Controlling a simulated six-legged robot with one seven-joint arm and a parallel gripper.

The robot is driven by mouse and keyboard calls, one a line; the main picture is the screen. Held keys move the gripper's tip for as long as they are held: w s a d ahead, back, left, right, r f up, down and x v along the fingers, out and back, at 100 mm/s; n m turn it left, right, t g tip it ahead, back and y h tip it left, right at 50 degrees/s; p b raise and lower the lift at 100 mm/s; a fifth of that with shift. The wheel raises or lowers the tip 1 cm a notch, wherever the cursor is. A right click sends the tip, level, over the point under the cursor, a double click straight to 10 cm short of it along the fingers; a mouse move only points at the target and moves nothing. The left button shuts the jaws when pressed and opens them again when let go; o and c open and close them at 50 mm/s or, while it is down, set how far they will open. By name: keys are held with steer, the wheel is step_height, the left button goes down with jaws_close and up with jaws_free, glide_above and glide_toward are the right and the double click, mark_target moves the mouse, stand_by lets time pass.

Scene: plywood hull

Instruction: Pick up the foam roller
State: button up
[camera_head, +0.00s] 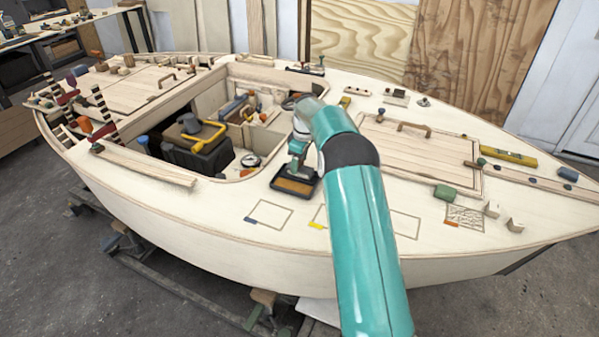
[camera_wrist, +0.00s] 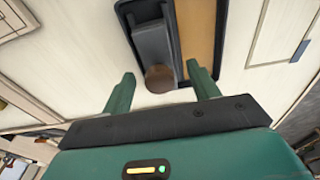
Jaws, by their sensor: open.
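A dark-rimmed tray (camera_head: 292,188) with a tan inner surface lies on the pale deck. It also shows at the top of the wrist view (camera_wrist: 197,30). A long grey piece with a round brown end (camera_wrist: 152,45) lies in it; this looks like the foam roller, but I cannot tell for sure. In the head view my gripper (camera_head: 294,168) hides most of it. In the wrist view my gripper (camera_wrist: 160,75) is open, with its two green fingers apart on either side of the brown end. Nothing is visibly held.
An open cockpit left of my gripper holds a dark box (camera_head: 200,150) with a yellow handle. A green cylinder-like piece (camera_head: 445,193) and a yellow level (camera_head: 508,156) lie to the right. Marked rectangles on the near deck are mostly bare.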

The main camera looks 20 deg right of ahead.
steer(key=shift+w+f, duration=0.1)
steer(key=shift+f, duration=0.8)
steer(key=c, duration=1.2)
steer(key=shift+o, duration=0.2)
steer(key=shift+r, duration=0.1)
steer(key=shift+r, duration=0.55)
step_height(320, 180, up, 2)
steer(key=shift+r, duration=0.1)
steer(key=s+a+r, duration=0.3)
steer(key=s+r, duration=0.6)
steer(key=s, duration=0.4)
steer(key=shift+s+a+r, duration=0.3)
steer(key=shift+a, duration=0.05)
